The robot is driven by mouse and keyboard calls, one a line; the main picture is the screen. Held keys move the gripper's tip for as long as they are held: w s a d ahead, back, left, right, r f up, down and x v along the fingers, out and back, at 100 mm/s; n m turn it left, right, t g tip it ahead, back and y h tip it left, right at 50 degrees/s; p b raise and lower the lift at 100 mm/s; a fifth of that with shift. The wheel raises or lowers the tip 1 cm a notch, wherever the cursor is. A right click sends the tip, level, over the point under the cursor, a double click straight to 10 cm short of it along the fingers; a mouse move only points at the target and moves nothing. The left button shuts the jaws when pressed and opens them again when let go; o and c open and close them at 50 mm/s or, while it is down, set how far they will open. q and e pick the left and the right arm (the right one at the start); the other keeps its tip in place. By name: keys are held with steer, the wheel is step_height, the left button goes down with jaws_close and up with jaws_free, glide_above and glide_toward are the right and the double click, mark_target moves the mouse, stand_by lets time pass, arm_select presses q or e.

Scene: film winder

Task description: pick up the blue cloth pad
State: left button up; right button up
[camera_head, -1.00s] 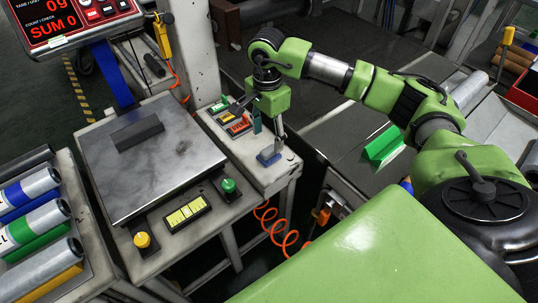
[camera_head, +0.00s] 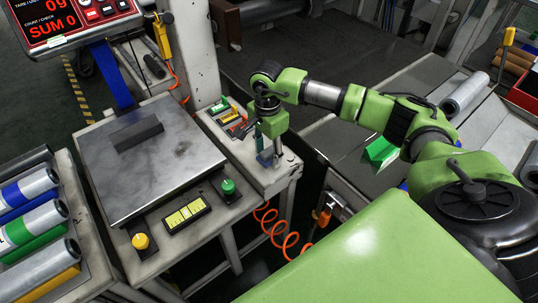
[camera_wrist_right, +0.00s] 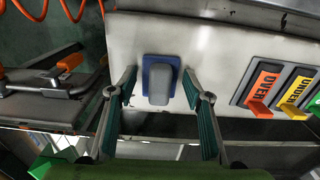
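The blue cloth pad (camera_head: 264,160) lies flat near the front right corner of the pale side table (camera_head: 262,179), partly hidden by my right gripper (camera_head: 270,153) in the head view. In the right wrist view, the blue pad (camera_wrist_right: 147,84) has a grey block-like grip (camera_wrist_right: 161,85) on top. My right gripper (camera_wrist_right: 160,79) is open, with one green-lined finger to each side of the pad and visible gaps between. Nothing is held. My left gripper is not in view.
Red, yellow and green label holders (camera_head: 234,124) stand behind the pad; the orange OVER one (camera_wrist_right: 262,88) shows at the right of the wrist view. A scale with a steel plate (camera_head: 165,175) is to the left. An orange coiled hose (camera_head: 277,232) hangs below the table.

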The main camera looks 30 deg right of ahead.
mark_target(268, 150)
steer(key=c, duration=0.7)
steer(key=shift+o, duration=0.2)
steer(key=shift+r, duration=0.5)
step_height(268, 150, up, 2)
steer(key=shift+w+r, duration=0.1)
steer(key=shift+r, duration=0.15)
arm_select(q)
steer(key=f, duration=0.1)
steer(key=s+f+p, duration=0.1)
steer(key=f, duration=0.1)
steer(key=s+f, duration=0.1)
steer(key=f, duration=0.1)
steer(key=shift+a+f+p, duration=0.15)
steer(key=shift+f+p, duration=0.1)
steer(key=shift+p, duration=0.1)
arm_select(e)
steer(key=s+a+r, duration=0.9)
steer(key=a, duration=0.1)
steer(key=shift+s+a+r, duration=0.15)
steer(key=shift+a+r, duration=0.15)
steer(key=shift+a, duration=0.05)
